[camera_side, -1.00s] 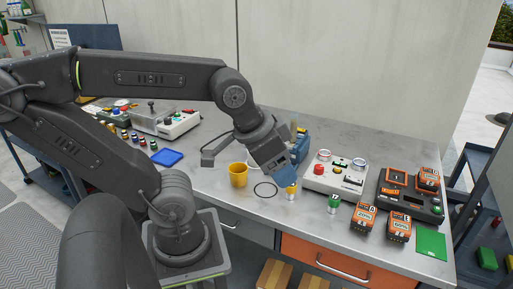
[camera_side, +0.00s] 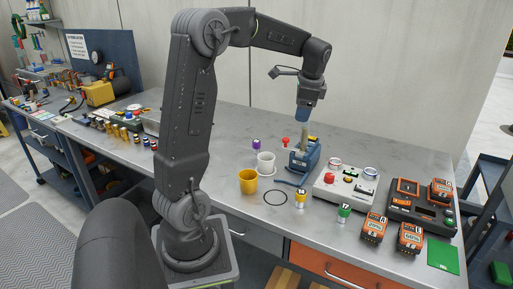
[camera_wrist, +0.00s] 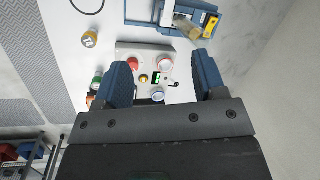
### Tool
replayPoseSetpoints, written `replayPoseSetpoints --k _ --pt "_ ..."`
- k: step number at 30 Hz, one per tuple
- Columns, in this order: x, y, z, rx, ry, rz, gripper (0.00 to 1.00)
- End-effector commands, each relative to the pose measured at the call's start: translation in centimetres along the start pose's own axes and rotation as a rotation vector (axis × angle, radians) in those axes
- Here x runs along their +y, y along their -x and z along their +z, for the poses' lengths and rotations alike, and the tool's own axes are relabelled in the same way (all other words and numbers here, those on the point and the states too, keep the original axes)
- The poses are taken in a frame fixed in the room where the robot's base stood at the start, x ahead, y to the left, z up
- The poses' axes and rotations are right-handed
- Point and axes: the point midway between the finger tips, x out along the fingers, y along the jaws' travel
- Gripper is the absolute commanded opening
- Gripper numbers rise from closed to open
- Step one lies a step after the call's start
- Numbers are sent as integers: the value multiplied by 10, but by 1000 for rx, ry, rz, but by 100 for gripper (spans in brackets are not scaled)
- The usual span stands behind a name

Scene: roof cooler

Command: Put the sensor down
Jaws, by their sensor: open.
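A small cylinder with a yellow band, likely the sensor (camera_side: 300,199), stands upright on the grey bench, just right of a black ring (camera_side: 275,198) and apart from it. It also shows at the upper left of the wrist view (camera_wrist: 89,39). My gripper (camera_side: 309,118) is high above the bench, over the blue vise-like device (camera_side: 303,160), well clear of the cylinder. In the wrist view my gripper (camera_wrist: 162,68) has its two blue fingers wide apart with nothing held between them.
A white button panel (camera_side: 345,188) stands right of the cylinder, with a green-banded cylinder (camera_side: 344,211) in front. A yellow cup (camera_side: 248,182) and a white cup (camera_side: 266,164) stand left. Orange battery-like units (camera_side: 374,226) and a dark charger (camera_side: 420,205) are farther right.

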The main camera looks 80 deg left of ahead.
Motion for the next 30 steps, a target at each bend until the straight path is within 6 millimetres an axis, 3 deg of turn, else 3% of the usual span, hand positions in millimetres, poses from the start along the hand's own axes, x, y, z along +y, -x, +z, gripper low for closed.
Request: replayPoseSetpoints --k 1,3,6,10,16,30 --pt "-26 -22 10 -45 -23 26 64" --pt "-55 -47 26 -99 -72 58 64" --pt "-87 -82 50 -159 -133 108 64" --pt "-112 -115 76 -206 -189 161 64" --pt "-123 -139 93 -231 -227 196 64" --pt "-110 -211 111 -230 -228 195 64"
